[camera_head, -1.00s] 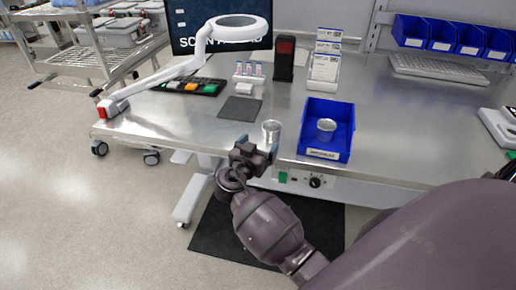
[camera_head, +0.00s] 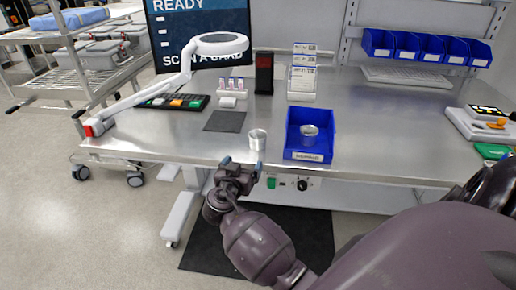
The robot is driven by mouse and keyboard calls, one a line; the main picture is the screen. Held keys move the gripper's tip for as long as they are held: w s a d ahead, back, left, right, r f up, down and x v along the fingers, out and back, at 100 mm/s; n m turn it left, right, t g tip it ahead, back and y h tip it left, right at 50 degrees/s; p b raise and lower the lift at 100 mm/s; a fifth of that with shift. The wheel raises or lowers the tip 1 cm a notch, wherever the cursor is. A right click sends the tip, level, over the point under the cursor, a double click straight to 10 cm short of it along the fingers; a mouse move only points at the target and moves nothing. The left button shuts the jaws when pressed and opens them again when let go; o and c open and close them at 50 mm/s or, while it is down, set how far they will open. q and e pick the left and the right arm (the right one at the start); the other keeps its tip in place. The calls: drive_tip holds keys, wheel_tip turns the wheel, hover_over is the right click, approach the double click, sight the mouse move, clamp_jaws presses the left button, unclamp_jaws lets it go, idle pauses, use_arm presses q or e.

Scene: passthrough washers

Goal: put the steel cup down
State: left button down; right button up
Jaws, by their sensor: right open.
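A steel cup (camera_head: 257,139) stands upright on the steel table (camera_head: 390,130), near its front edge and left of the blue bin. Another steel cup or can (camera_head: 309,134) sits inside the blue bin (camera_head: 297,156). My right gripper (camera_head: 242,164) is open and empty in front of the table edge, just below and left of the first cup in the picture. Its fingers appear apart from the cup. My left gripper is not in view.
A dark mat (camera_head: 225,121) lies left of the cup. Behind are a white vial rack (camera_head: 230,86), a black box (camera_head: 264,73) and a card holder (camera_head: 302,76). A magnifier lamp (camera_head: 187,62) arches over the left.

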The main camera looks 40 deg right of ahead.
drive_tip(key=s+a+f+n+t+y, duration=0.1)
drive_tip(key=s+a+f+n+y, duration=0.1)
drive_tip(key=s+f+n+y, duration=0.45)
drive_tip(key=s+a+f+n+y, duration=0.3)
drive_tip(key=s+f+y, duration=0.1)
drive_tip(key=s+f, duration=0.55)
drive_tip(key=s+a+f+n+t+y, duration=0.1)
drive_tip(key=s+a+n+y, duration=0.1)
drive_tip(key=s, duration=0.6)
drive_tip(key=shift+a+y, duration=0.35)
drive_tip(key=shift+y, duration=0.4)
drive_tip(key=shift+n, duration=0.25)
